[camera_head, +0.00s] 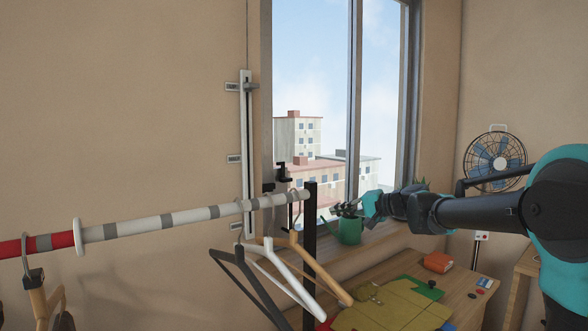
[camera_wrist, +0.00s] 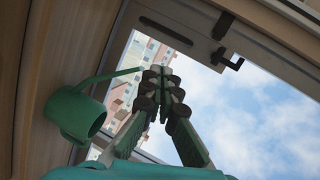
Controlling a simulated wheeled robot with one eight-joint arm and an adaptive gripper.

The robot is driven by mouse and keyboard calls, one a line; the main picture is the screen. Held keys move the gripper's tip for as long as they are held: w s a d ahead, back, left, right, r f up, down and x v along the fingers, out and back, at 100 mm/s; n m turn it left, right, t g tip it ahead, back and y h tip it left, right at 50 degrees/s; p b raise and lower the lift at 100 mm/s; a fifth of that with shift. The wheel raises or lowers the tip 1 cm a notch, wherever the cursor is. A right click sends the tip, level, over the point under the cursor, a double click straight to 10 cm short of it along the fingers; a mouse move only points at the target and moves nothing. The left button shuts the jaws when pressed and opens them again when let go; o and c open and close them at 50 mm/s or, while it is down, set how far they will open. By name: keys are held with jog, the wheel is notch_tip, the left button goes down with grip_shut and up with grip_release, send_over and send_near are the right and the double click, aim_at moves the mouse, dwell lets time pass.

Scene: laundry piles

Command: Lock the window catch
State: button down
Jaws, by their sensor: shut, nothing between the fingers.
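The window catch (camera_head: 282,172) is a small black hooked piece on the left side of the window frame in the head view. In the wrist view the hooked catch (camera_wrist: 226,58) stands out from the frame, up and to the right of the fingers. My gripper (camera_head: 336,210) reaches in from the right, in front of the window and above the sill. In the wrist view my gripper (camera_wrist: 160,82) has its fingertips together, empty and apart from the catch. It cannot be told whether the catch is locked.
A green watering can (camera_head: 350,231) stands close below my gripper; it also shows in the wrist view (camera_wrist: 77,114). A striped clothes rail (camera_head: 170,219) with several hangers crosses the front left. A dark post (camera_head: 309,260) stands between rail and desk. A blue fan (camera_head: 494,157) is at right.

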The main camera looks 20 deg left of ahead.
aim_at(285, 172)
jog(key=w+a+r+m+y, duration=0.1)
jog(key=w+a+r, duration=0.1)
jog(key=r, duration=0.4)
jog(key=w+a+r+m+t+y, duration=0.1)
jog(key=w+a+r+y, duration=0.1)
jog(key=w+r, duration=0.2)
jog(key=shift+a+r, duration=0.4)
jog(key=shift+r, duration=0.5)
jog(key=shift+w+a, duration=0.1)
jog(key=x, duration=0.9)
jog(key=shift+a+r, duration=0.1)
jog(key=shift+a, duration=0.1)
jog(key=shift+s+a, duration=0.8)
jog(key=shift+a, duration=0.05)
jog(key=shift+s+a, duration=0.55)
jog(key=shift+s, duration=0.1)
